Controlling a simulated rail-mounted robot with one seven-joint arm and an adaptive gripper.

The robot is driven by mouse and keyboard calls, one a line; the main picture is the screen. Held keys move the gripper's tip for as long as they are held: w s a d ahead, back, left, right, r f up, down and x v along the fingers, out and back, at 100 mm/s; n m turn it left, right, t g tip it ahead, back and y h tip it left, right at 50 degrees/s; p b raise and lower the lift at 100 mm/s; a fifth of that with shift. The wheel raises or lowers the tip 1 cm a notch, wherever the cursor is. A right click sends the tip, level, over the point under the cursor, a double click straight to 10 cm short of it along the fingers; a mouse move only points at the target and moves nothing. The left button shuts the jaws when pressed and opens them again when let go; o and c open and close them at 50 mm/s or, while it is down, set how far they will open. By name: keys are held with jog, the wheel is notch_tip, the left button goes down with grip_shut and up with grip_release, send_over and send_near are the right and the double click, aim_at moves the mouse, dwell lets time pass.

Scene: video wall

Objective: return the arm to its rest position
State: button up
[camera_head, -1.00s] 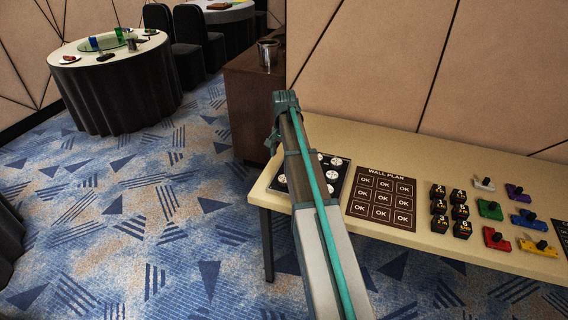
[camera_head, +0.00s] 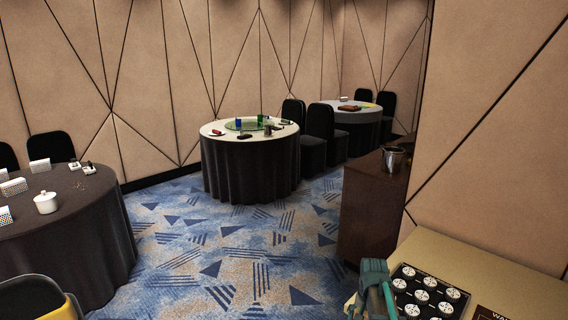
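Part of my arm (camera_head: 374,290) shows at the bottom right, in front of the left end of the light-topped table (camera_head: 445,252). Only a teal and dark upper section of it is in the picture. My gripper is not in view, so its fingers and anything in them are hidden. A dark panel with several white round pieces (camera_head: 428,291) lies on the table just right of the arm.
A brown cabinet (camera_head: 366,212) with a metal bucket (camera_head: 394,160) stands behind the table. A round table (camera_head: 250,168) with chairs is farther back. Another round table (camera_head: 75,235) and a chair (camera_head: 35,298) are at the left. Carpet between them is clear.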

jog(key=s+a+f+n, duration=0.3)
jog(key=s+a+f, duration=0.2)
jog(key=s, duration=0.4)
jog(key=s+a+f+n, duration=0.3)
jog(key=s+a+f, duration=0.3)
jog(key=s, duration=0.2)
jog(key=s+f+g, duration=0.3)
jog(key=s+f, duration=0.6)
jog(key=s, duration=0.5)
jog(key=s+f+g, duration=0.3)
jog(key=s+f, duration=0.6)
jog(key=s, duration=0.5)
jog(key=shift+d+g, duration=0.3)
jog(key=shift+g, duration=0.1)
